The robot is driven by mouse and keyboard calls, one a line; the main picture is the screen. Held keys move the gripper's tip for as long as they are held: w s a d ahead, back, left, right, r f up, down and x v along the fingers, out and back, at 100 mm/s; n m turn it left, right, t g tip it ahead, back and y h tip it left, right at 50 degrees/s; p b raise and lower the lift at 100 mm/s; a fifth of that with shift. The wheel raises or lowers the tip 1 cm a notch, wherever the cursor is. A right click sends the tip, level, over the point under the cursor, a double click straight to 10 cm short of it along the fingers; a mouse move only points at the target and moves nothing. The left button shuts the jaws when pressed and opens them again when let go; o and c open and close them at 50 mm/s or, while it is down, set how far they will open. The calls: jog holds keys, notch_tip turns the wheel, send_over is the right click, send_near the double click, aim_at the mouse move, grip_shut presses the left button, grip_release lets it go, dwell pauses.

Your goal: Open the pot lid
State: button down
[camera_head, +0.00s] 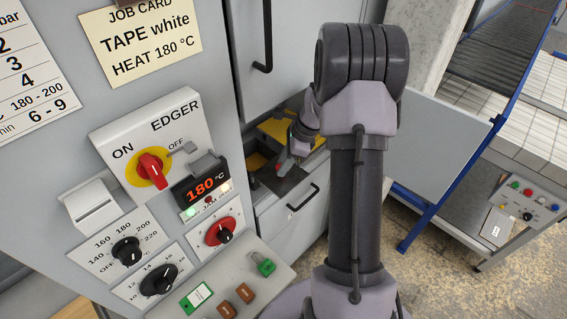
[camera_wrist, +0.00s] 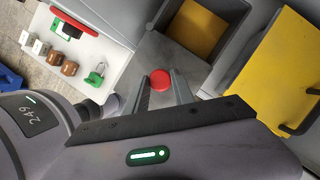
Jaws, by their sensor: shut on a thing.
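A round red knob (camera_wrist: 160,80) shows in the wrist view on a plain grey surface (camera_wrist: 190,65), which looks like the pot lid. My gripper (camera_wrist: 161,75) has its two fingers on either side of the knob and is shut on it. In the head view my gripper (camera_head: 283,166) reaches down into the machine recess, and a bit of the red knob (camera_head: 278,167) shows at its tips. Beside the grey surface is an open grey-rimmed box with a yellow inside (camera_wrist: 197,30). I cannot tell whether the lid is raised.
A yellow panel (camera_wrist: 283,65) with a dark handle stands close on the right in the wrist view. A sloping control panel (camera_head: 225,285) with a green padlock (camera_head: 264,265) is near the arm. The edger switch box (camera_head: 150,140) and a cabinet handle (camera_head: 266,45) jut out nearby.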

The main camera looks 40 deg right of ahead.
dwell(0.4)
jog(key=shift+w+d+r+n+p, duration=0.3)
jog(key=shift+n+p, duration=0.3)
jog(key=shift+p, duration=0.25)
jog(key=shift+w+d+f+n+g, duration=0.25)
jog(key=shift+w+n+g, duration=0.15)
jog(key=shift+w, duration=0.1)
jog(key=c, duration=1.1)
grip_release()
jog(key=shift+s+r+p, duration=0.1)
jog(key=shift+r+p, duration=0.2)
jog(key=shift+p, duration=0.05)
jog(key=s+d, duration=0.2)
jog(key=d, duration=0.1)
jog(key=s+d+p, duration=0.1)
jog(key=d, duration=0.3)
jog(key=s+d, duration=0.2)
jog(key=d, duration=0.2)
jog(key=shift+s+r, duration=0.2)
jog(key=shift+s, duration=0.1)
